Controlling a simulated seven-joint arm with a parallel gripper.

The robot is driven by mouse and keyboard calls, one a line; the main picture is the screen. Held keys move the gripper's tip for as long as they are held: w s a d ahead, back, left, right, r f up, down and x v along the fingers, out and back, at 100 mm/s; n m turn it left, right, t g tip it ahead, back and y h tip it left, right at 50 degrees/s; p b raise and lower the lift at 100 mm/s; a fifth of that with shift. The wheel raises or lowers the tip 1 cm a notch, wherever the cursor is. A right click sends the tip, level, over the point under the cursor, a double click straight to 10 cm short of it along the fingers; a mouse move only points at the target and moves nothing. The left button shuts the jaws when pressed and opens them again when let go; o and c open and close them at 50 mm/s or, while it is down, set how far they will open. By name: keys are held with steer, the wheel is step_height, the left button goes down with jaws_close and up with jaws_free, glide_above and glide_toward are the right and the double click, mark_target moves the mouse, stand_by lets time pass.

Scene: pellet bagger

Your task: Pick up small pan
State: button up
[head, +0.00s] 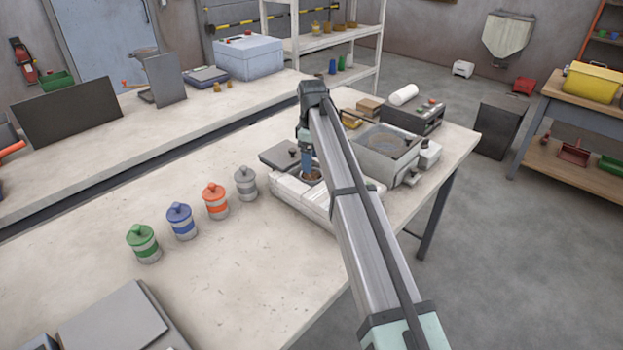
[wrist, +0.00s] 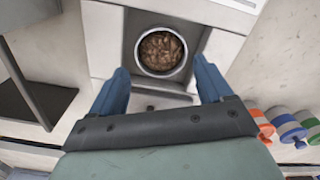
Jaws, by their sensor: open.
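The small pan (wrist: 161,50) is a round, pale-rimmed dish filled with brown pellets. It sits in a dark square recess of a white bench machine (wrist: 105,35). In the head view the pan (head: 313,177) is partly hidden by my gripper (head: 307,160), which points down over the machine. In the wrist view the two blue fingers of my gripper (wrist: 162,78) are apart and empty. The pan lies ahead of the fingertips, between their lines. I cannot tell the exact height of the fingertips above it.
Capped jars, green (head: 143,243), blue (head: 181,222), orange (head: 215,201) and grey (head: 245,183), stand left of the machine. A dark raised lid (head: 283,155) is at its back left. A grey box device (head: 384,152) stands to its right.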

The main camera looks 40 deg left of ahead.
mark_target(311, 179)
steer(key=shift+s+f, duration=0.1)
steer(key=shift+f, duration=2.5)
steer(key=shift+c, duration=0.2)
steer(key=c, duration=0.6)
steer(key=shift+r, duration=0.1)
steer(key=shift+c, duration=0.2)
